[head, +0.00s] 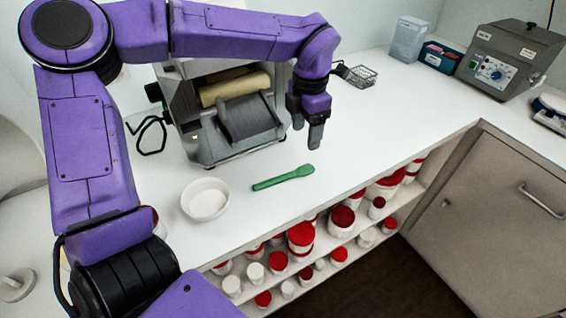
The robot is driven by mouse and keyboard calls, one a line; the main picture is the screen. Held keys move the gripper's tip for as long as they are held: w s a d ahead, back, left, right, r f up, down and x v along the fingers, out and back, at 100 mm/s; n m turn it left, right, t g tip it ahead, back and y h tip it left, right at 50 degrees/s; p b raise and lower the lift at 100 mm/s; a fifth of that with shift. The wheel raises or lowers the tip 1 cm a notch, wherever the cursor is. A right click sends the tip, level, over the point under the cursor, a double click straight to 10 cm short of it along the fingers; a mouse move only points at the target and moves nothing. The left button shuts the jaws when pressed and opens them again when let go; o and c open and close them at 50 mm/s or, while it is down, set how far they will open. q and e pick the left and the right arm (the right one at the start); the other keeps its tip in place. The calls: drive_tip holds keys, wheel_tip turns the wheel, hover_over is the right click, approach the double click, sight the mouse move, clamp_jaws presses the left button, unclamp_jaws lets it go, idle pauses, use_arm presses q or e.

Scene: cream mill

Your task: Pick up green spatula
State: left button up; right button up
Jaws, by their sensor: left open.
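The green spatula (284,178) lies flat on the white counter, to the right of a white bowl. Its wider end points right and slightly back. My left gripper (306,134) hangs above the counter, behind and a little right of the spatula's right end, with its fingers pointing down. The fingers are apart from the spatula and hold nothing that I can see. My right gripper is not in view.
A white bowl (205,199) stands left of the spatula. A grey roller mill (225,115) stands close behind. Red-lidded jars (301,236) fill shelves below the counter's front edge. A control box (508,62) stands at the back right.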

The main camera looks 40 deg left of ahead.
use_arm(q)
hover_over(304, 170)
drive_tip(key=f, duration=0.5)
drive_tip(key=shift+a+f+p, duration=0.2)
drive_tip(key=shift+a+p, duration=0.05)
drive_tip(key=shift+p, duration=0.05)
drive_tip(key=f, duration=0.3)
drive_tip(key=f+p, duration=0.1)
drive_tip(key=f, duration=0.1)
drive_tip(key=shift+d, duration=0.25)
drive_tip(key=shift+f, duration=0.35)
drive_tip(key=c, duration=1.1)
